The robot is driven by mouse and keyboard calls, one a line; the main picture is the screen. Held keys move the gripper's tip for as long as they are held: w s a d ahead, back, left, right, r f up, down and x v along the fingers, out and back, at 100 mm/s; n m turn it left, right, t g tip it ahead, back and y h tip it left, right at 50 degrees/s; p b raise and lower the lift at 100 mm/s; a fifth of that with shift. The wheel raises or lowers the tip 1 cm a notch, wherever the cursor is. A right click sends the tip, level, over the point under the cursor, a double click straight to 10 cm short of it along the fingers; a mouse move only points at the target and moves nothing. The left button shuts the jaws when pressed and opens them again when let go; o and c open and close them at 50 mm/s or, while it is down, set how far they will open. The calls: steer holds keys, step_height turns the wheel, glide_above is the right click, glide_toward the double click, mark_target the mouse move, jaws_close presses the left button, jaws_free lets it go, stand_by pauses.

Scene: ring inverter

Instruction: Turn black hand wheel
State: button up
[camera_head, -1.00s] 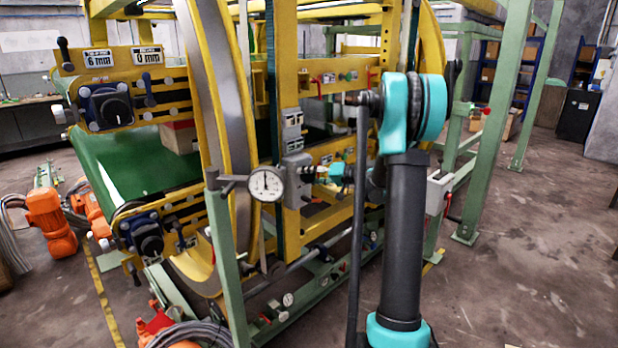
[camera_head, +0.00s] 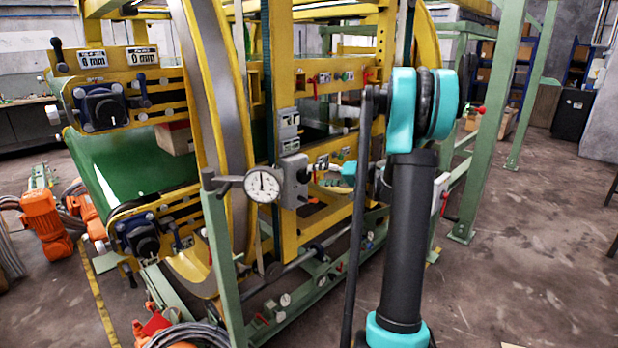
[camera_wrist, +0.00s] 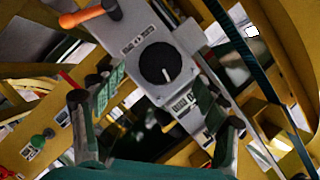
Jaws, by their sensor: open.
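Black hand wheels show at the left of the head view, one on the upper yellow bracket (camera_head: 105,107) and one on the lower bracket (camera_head: 143,240). In the wrist view, a round black knob (camera_wrist: 160,63) with a white mark sits on a grey box (camera_wrist: 139,32). I cannot tell which of these is the task's wheel. My gripper (camera_wrist: 155,112) is open, with its fingers apart at the lower left and lower right of the wrist view and the knob ahead between them. Nothing is held.
A dial gauge (camera_head: 262,185) on a green post stands in front of the machine. An orange handle (camera_wrist: 89,17) is at the wrist view's upper left. Yellow frame bars surround the grey box. Orange motors (camera_head: 42,222) lie on the left floor; the right floor is clear.

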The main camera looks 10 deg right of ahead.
steer(key=v, duration=0.6)
steer(key=s+a+f+g+h, duration=0.25)
steer(key=s+a+f, duration=0.25)
steer(key=s, duration=0.3)
steer(key=s+a+f+g+h, duration=0.25)
steer(key=s+a+f, duration=0.25)
steer(key=s, duration=0.3)
steer(key=s+d+f+h, duration=0.2)
steer(key=s+f+h, duration=0.1)
steer(key=s, duration=0.6)
steer(key=s+d+f+h, duration=0.2)
steer(key=s+f+h, duration=0.2)
steer(key=s, duration=0.5)
steer(key=shift+s+d+f, duration=0.3)
steer(key=shift+s+f, duration=0.05)
steer(key=shift+f, duration=0.55)
steer(key=shift+w+a, duration=0.1)
